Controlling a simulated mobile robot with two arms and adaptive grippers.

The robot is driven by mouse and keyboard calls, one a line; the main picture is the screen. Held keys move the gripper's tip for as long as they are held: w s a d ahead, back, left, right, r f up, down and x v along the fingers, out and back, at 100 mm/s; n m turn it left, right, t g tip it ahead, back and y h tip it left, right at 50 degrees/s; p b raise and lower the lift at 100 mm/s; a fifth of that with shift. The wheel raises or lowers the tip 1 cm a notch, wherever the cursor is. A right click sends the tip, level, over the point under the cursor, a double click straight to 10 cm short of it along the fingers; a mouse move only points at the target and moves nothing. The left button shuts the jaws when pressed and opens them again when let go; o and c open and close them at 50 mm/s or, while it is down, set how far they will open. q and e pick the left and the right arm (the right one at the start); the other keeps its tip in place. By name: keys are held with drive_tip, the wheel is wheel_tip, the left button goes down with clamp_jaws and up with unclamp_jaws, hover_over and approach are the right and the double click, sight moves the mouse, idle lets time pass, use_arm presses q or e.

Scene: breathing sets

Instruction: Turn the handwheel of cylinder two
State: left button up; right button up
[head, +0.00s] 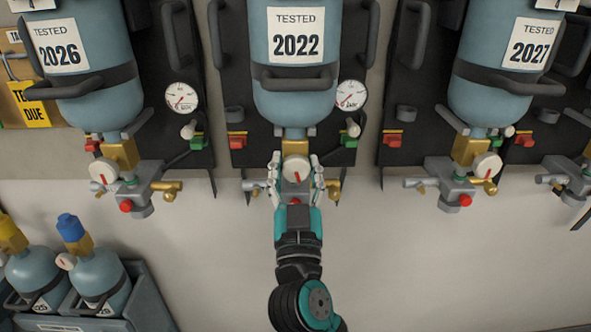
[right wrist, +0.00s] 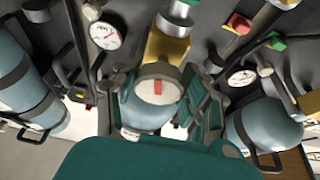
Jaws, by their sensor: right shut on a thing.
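The blue-grey middle cylinder (head: 296,95) hangs upside down on the wall and is labelled TESTED 2022. Below its brass valve body (head: 295,147) is a round white-faced handwheel (head: 296,170) with a red mark. My right gripper (head: 296,178) comes up from below, its two fingers on either side of the handwheel, shut on it. In the right wrist view the handwheel (right wrist: 158,83) sits between the fingers, its red mark near upright; the finger contact is partly hidden. My left gripper is not in view.
Similar cylinders hang at left, labelled 2026 (head: 95,85), and at right, labelled 2027 (head: 495,85), with their own valves. Pressure gauges (head: 351,95) flank the middle cylinder. A grey crate (head: 150,295) with cylinders stands at lower left. The lower right wall is clear.

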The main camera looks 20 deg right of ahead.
drive_tip(key=n+y+p, duration=0.1)
drive_tip(key=n, duration=0.1)
drive_tip(key=shift+r+n+y, duration=0.15)
drive_tip(key=shift+n+y, duration=0.15)
drive_tip(key=shift+n, duration=0.1)
drive_tip(key=n+y+p, duration=0.1)
drive_tip(key=n, duration=0.1)
drive_tip(key=shift+r+n+y, duration=0.1)
drive_tip(key=shift+n+y, duration=0.2)
drive_tip(key=shift+n, duration=0.1)
drive_tip(key=n+y+p, duration=0.1)
drive_tip(key=n+p, duration=0.2)
drive_tip(key=n, duration=0.1)
drive_tip(key=shift+d+y+p, duration=0.1)
drive_tip(key=shift+y+p, duration=0.25)
drive_tip(key=shift+y, duration=0.05)
drive_tip(key=shift+n+g+y+p, duration=0.3)
drive_tip(key=shift+n+y+p, duration=0.3)
drive_tip(key=shift+n+p, duration=0.7)
drive_tip(key=shift+n, duration=0.3)
